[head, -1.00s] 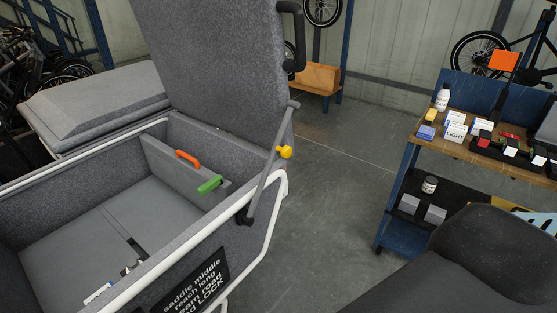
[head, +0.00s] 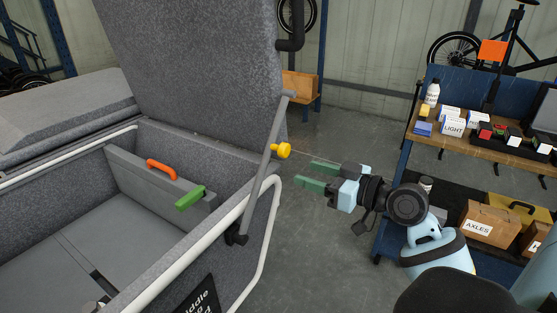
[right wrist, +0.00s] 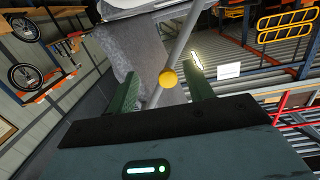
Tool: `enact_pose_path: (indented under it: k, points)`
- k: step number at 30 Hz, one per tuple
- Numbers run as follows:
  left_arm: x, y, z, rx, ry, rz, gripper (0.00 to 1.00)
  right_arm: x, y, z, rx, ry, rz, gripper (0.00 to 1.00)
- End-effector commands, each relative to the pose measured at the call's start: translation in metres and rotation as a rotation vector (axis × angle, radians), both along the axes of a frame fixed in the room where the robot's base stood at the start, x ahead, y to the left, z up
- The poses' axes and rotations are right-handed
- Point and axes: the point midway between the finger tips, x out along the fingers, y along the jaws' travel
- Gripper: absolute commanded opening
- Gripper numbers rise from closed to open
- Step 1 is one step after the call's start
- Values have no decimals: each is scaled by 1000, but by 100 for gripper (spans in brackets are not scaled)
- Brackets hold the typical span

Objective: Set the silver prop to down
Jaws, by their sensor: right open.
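The silver prop (head: 262,175) is a slanted grey bar at the right side of the grey cargo box. It runs from a dark pivot at the box rim up to the edge of the raised lid (head: 195,75). A yellow knob (head: 283,151) sits on its upper part. My right gripper (head: 312,175) is open and empty, to the right of the knob and pointing at it, apart from it. In the right wrist view the knob (right wrist: 168,78) shows between the two green fingers, beyond their tips, with the prop (right wrist: 180,55) behind. My left gripper is not in view.
The box holds an inner panel with an orange handle (head: 161,169) and a green handle (head: 190,198). A white tube rail (head: 215,232) rims the box. A workbench (head: 470,133) with small goods stands at right. Floor between is clear.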

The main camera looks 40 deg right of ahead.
Motion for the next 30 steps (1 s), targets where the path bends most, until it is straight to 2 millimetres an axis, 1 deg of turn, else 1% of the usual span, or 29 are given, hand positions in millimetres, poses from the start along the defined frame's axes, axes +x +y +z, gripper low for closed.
enact_pose_path:
  k: [1,3,6,11,14,17,24,27,30]
  points:
    - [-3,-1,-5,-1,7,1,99,0,-1,12,-5,-31,16,52]
    - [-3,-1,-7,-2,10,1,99,-1,-2,25,-7,-59,34,52]
    - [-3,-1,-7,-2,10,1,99,-2,-2,35,-10,-79,45,52]
    - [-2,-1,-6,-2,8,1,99,-1,-1,37,-9,-81,47,52]
    - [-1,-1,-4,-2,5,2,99,4,1,38,-6,-83,47,52]
    - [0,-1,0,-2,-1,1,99,16,6,39,-2,-83,47,52]
    - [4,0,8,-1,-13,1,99,49,20,39,-4,-83,46,52]
    - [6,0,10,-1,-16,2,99,59,24,38,-4,-82,45,52]
    - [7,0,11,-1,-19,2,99,66,27,38,-6,-81,44,52]
